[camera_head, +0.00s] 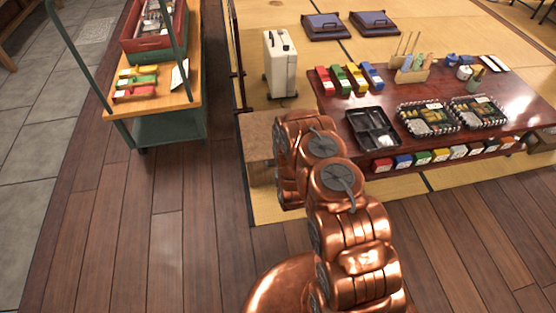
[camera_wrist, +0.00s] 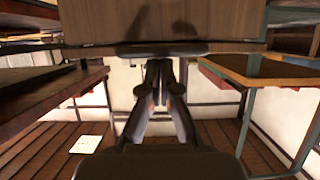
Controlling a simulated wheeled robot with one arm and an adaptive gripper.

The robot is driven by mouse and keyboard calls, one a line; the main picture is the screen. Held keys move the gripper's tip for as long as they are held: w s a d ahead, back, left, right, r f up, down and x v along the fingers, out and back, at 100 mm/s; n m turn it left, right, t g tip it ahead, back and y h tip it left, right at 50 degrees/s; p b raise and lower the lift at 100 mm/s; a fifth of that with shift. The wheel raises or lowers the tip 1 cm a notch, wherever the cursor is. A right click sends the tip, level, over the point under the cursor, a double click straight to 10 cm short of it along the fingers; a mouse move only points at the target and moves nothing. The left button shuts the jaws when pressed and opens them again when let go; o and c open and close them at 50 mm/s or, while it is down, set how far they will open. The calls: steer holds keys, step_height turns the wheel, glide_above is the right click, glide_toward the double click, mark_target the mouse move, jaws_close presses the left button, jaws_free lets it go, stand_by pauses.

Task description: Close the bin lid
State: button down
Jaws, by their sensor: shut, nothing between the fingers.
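No bin with an open lid can be made out for certain. A brown wooden box (camera_head: 257,135) stands at the edge of the tatami, just left of my arm, which hides part of it. A white upright case (camera_head: 280,64) with a dark handle stands behind it. In the wrist view my gripper (camera_wrist: 158,70) is shut and empty, with its fingertips close together. A brown wooden panel (camera_wrist: 160,22) fills the top of that view, near the fingertips. I cannot tell whether they touch it. In the head view the gripper is hidden by my arm.
A low dark red table (camera_head: 400,97) with trays and small boxes stands at the right. A green cart (camera_head: 168,128) with a red crate (camera_head: 156,42) stands at the left. The plank floor (camera_head: 120,230) in front of it is clear.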

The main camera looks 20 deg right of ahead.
steer(key=shift+s+a+f, duration=0.1)
steer(key=shift+s+f, duration=0.2)
steer(key=shift+f, duration=0.45)
steer(key=shift+s+f, duration=0.3)
steer(key=shift+f, duration=0.45)
steer(key=shift+s, duration=0.1)
step_height(320, 180, up, 6)
steer(key=w+p, duration=0.2)
steer(key=s+a+f+p, duration=0.1)
steer(key=s, duration=0.8)
